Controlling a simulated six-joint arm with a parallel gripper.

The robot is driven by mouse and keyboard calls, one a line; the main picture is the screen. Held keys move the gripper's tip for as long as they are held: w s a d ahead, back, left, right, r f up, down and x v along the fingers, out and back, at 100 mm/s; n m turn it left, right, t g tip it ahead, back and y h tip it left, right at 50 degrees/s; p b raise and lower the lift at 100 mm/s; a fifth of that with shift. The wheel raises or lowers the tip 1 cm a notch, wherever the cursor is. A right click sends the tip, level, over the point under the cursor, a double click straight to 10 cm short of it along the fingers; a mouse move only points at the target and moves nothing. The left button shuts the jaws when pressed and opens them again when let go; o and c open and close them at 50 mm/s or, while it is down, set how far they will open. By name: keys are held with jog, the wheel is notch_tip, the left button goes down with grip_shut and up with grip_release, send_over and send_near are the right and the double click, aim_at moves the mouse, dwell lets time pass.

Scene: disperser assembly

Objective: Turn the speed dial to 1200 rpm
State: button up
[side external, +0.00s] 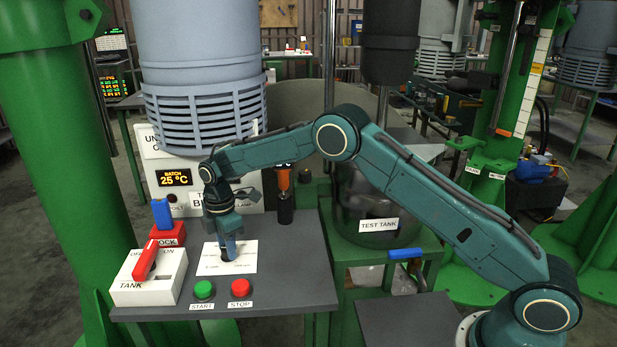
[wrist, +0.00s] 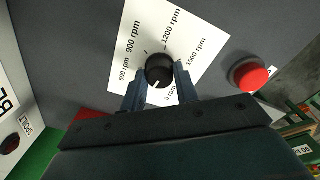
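The speed dial (wrist: 159,69) is a round black knob on a white scale plate (wrist: 205,28) printed from 0 to 1500 rpm. A white mark on the knob points toward the lower left in the wrist view, between the 0 rpm and 600 rpm labels and away from 1200 rpm. My gripper (wrist: 160,72) has one blue finger on each side of the knob, and both fingers appear to touch it. In the side view my gripper (side external: 228,250) points down onto the plate (side external: 244,262) and hides the dial.
A green start button (side external: 203,289) and a red stop button (side external: 240,287) sit in front of the plate. A white box with a red handle (side external: 146,261) and a red lock block (side external: 170,235) stand left. A dark cylinder (side external: 285,208) stands behind right.

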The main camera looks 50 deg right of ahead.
jog(key=shift+c, duration=0.7)
